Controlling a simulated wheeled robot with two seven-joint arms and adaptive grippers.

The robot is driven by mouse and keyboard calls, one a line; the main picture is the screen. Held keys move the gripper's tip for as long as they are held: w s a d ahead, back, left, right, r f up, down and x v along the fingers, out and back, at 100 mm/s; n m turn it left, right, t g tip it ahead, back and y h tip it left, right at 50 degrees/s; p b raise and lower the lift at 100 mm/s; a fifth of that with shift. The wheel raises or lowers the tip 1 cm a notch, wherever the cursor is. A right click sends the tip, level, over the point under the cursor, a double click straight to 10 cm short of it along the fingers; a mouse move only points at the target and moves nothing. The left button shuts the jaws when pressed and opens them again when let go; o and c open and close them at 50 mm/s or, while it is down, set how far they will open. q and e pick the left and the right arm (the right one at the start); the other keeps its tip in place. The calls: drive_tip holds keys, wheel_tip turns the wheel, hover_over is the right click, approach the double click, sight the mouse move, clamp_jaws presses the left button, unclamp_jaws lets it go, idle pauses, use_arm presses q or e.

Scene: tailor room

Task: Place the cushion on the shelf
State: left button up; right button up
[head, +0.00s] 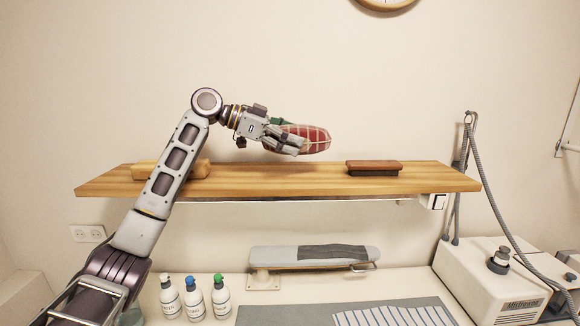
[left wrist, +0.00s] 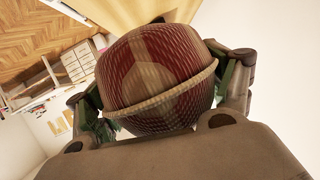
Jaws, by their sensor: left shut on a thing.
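The cushion (head: 312,139) is red with pale tan bands and a rounded shape. My left gripper (head: 290,142) is shut on it and holds it above the wooden shelf (head: 270,182), around the middle of its length. A gap shows between the cushion and the shelf top. In the left wrist view the cushion (left wrist: 155,75) fills the middle, with a finger on each side of it. My right gripper is not in view.
A brown brush-like block (head: 374,167) lies on the shelf to the right. A pale wooden piece (head: 196,169) lies at the left, partly behind my arm. The shelf between them is clear. Below are several bottles (head: 194,298), a small ironing board (head: 310,256) and a white machine (head: 490,288).

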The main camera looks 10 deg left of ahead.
use_arm(q)
drive_tip(key=shift+f, duration=1.65)
drive_tip(key=shift+f+p, duration=0.55)
drive_tip(key=shift+f, duration=1.5)
drive_tip(key=shift+f, duration=0.15)
drive_tip(key=o, duration=1.3)
